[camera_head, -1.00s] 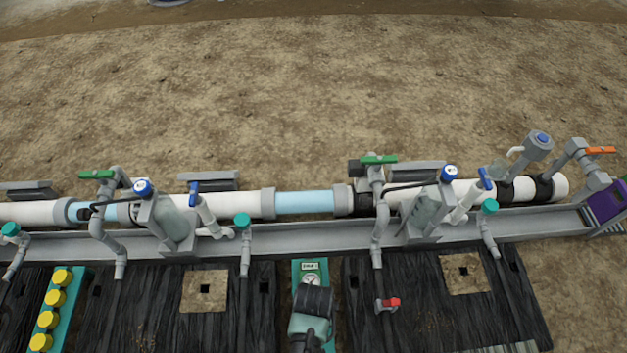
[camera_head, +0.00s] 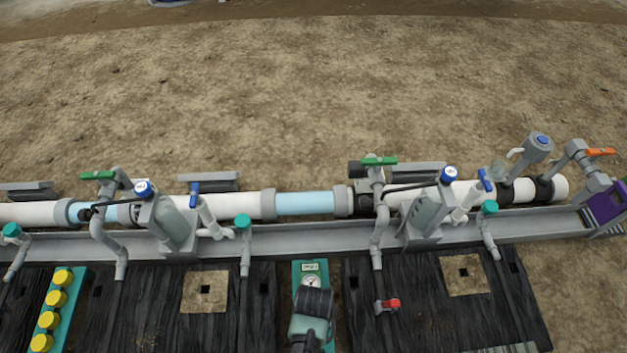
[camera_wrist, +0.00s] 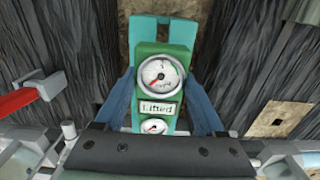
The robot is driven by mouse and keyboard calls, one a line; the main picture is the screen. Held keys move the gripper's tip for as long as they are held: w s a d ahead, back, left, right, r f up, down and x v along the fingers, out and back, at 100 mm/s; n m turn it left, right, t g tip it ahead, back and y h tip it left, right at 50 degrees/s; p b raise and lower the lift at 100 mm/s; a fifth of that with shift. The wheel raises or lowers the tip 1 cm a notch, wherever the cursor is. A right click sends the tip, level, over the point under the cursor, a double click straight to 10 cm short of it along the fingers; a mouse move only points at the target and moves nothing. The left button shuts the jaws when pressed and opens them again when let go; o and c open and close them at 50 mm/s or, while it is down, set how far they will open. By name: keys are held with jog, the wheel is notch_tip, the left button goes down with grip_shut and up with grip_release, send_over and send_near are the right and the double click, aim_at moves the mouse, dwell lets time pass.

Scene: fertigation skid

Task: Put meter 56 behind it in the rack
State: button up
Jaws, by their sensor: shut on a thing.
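A green block-shaped meter (camera_wrist: 178,60) with a round white dial and a label that seems to read "Lifted" is between the blue fingers of my gripper (camera_wrist: 160,88). The fingers are shut on its sides. A second, smaller dial (camera_wrist: 153,126) shows just below the label, partly hidden by my gripper's dark body. A teal rack (camera_wrist: 150,28) with a forked end lies beyond the meter. In the head view, my gripper (camera_head: 312,318) is over the teal-green strip (camera_head: 297,272), with a label and one dial showing in front of it. No number 56 is readable.
A grey rail (camera_head: 330,233) with white and light-blue pipe, valves and bottles runs across behind. A red-handled valve (camera_head: 388,305) stands close right of my gripper. Dark ribbed mat (camera_head: 225,330) lies on both sides. A teal strip with yellow caps (camera_head: 56,298) is at the left.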

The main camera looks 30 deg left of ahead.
jog(key=shift+f+b, duration=1.15)
jog(key=shift+f, duration=0.7)
jog(key=o, duration=1.4)
jog(key=shift+r, duration=0.1)
notch_tip(320, 180, up, 8)
jog(key=p, duration=0.9)
